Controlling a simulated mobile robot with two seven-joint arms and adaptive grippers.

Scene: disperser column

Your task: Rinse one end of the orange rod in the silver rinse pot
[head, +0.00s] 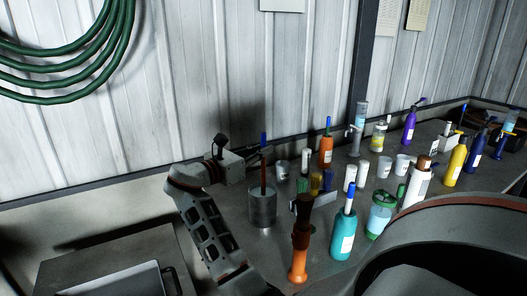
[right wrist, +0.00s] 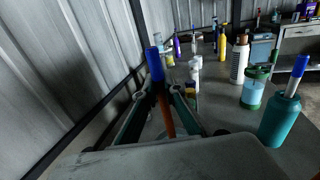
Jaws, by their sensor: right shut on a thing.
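The orange rod (head: 263,176) stands nearly upright in the head view, with a blue upper end (head: 263,139). Its lower part goes down inside the rim of the silver rinse pot (head: 262,210), so the lower end is hidden. My right gripper (head: 256,157) is shut on the rod above the pot. In the right wrist view the rod (right wrist: 164,112) runs between the fingers of my right gripper (right wrist: 159,92), with the blue end sticking up. The pot cannot be made out clearly there. My left gripper is not in view.
Small white cups and several bottles crowd the bench behind. A ribbed metal wall (head: 190,90) rises behind the bench.

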